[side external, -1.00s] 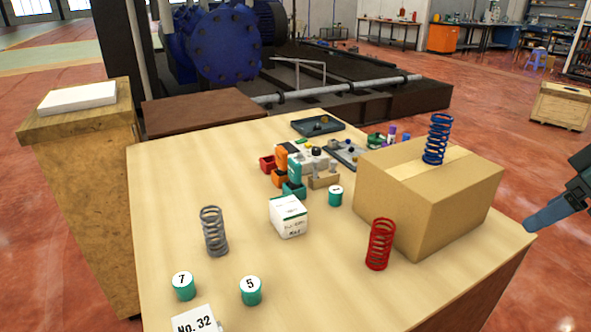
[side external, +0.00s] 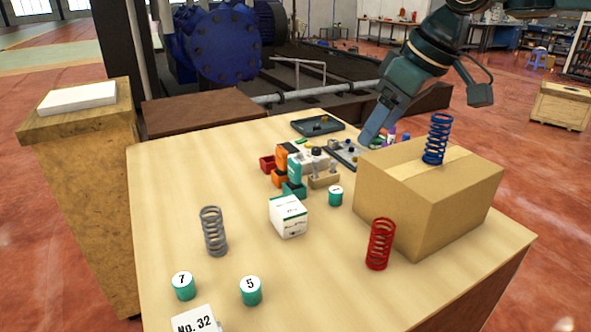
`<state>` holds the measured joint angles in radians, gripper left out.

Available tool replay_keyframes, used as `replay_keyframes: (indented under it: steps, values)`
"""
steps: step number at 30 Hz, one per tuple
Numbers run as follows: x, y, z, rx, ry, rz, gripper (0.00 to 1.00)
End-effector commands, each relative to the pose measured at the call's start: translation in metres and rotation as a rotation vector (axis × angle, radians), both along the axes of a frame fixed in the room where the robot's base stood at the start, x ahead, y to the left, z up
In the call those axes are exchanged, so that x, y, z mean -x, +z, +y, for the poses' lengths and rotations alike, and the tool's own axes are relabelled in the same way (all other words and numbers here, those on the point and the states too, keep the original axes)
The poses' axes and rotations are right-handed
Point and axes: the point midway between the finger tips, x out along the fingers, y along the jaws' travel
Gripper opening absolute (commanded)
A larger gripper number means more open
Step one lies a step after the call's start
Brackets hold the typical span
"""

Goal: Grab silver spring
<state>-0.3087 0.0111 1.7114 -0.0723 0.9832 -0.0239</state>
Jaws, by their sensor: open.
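The silver spring (side external: 214,232) stands upright on the left part of the wooden table (side external: 165,190), with nothing touching it. My gripper (side external: 372,138) is open and empty. It appears above the back of the cardboard box, to the right of and well away from the silver spring. My fingers point down and left and overlap each other in this view.
A red spring (side external: 380,244) stands at the box's front; a blue spring (side external: 437,139) stands on the cardboard box (side external: 405,205). A white carton (side external: 288,216), numbered cylinders (side external: 251,291) and a "No. 32" block (side external: 195,320) surround the silver spring. Small parts and trays (side external: 318,126) lie behind.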

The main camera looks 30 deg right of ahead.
Motion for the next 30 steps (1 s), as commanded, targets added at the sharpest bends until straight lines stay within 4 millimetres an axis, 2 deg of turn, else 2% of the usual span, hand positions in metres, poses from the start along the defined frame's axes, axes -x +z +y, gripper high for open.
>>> replay_keyframes:
  steps: [3, 9, 15, 21, 25, 30]
  values:
    - [-0.026, -0.006, 0.029, 0.003, 0.052, 0.008, 0.64]
    - [-0.061, -0.02, 0.079, 0.009, 0.134, 0.018, 0.64]
    - [-0.09, -0.042, 0.132, 0.016, 0.214, 0.027, 0.64]
    - [-0.107, -0.067, 0.18, 0.021, 0.287, 0.034, 0.64]
    - [-0.113, -0.078, 0.2, 0.023, 0.316, 0.037, 0.64]
    - [-0.115, -0.084, 0.21, 0.025, 0.33, 0.037, 0.64]
